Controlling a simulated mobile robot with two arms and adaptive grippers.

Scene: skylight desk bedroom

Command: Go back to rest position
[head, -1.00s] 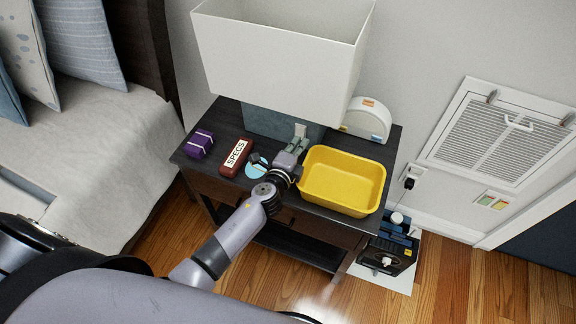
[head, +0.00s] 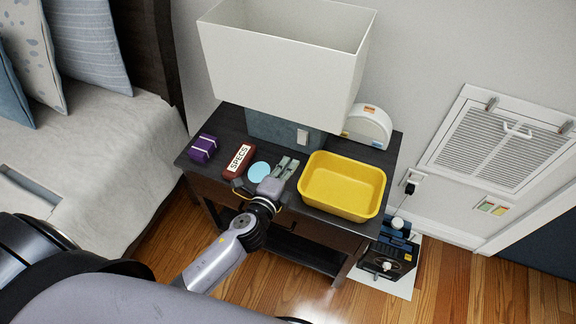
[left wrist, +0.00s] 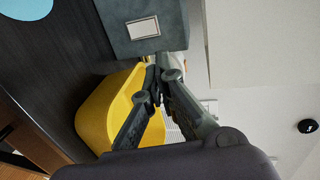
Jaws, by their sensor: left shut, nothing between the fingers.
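My left gripper (head: 284,168) is over the front part of the dark nightstand (head: 226,121), between a light blue disc (head: 259,170) and a yellow tub (head: 343,209). It is shut and empty, and its closed fingers (left wrist: 155,91) also show in the left wrist view. The yellow tub appears behind the fingers there (left wrist: 97,112). My right gripper is in neither view.
On the nightstand are a purple box (head: 203,148), a red SPECS case (head: 238,160), a large white-shaded lamp (head: 285,65) and a white rounded object (head: 368,127). A bed (head: 100,140) stands left. Dark boxy equipment (head: 388,261) sits on the floor at right. Wood floor lies in front.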

